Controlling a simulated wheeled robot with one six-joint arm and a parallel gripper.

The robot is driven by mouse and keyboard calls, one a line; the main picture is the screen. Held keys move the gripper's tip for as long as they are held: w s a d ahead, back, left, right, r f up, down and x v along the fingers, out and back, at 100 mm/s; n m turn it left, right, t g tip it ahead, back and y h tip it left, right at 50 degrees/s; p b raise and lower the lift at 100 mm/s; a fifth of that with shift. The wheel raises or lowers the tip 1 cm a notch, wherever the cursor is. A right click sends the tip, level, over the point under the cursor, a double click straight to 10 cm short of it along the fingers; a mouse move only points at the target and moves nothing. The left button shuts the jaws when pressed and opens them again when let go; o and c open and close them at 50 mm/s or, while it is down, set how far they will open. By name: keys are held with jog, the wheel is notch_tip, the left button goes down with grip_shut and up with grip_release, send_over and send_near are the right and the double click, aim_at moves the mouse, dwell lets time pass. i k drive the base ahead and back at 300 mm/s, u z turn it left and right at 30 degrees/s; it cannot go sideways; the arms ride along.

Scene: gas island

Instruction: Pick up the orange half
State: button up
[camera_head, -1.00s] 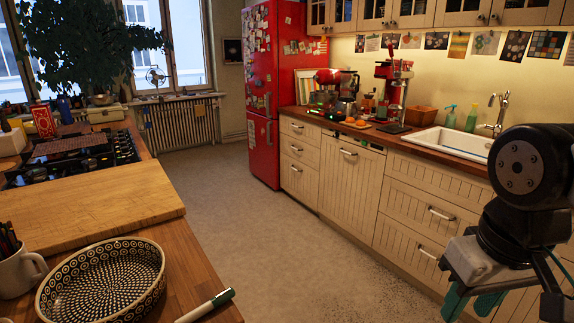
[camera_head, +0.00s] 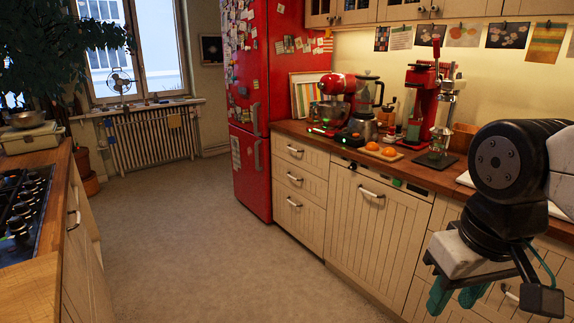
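Two small orange pieces lie close together on a light board (camera_head: 384,154) on the right-hand counter. The left orange piece (camera_head: 372,146) and the right orange piece (camera_head: 389,151) are too small to tell which is a cut half. My gripper (camera_head: 457,296) hangs at the lower right, in front of the drawers and well below and nearer than the oranges. Its teal fingers are partly seen and look apart, with nothing visible between them.
A red juicer stand (camera_head: 425,110) is right of the oranges, a blender (camera_head: 366,105) and red mixer (camera_head: 334,100) left. The red fridge (camera_head: 250,110) stands further left. The grey floor (camera_head: 215,240) is clear. The hob island (camera_head: 30,230) edges the left.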

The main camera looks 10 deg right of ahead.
aim_at(390, 152)
jog(key=i, duration=1.75)
jog(key=u, duration=1.05)
jog(key=i, duration=0.75)
jog(key=z, duration=1.4)
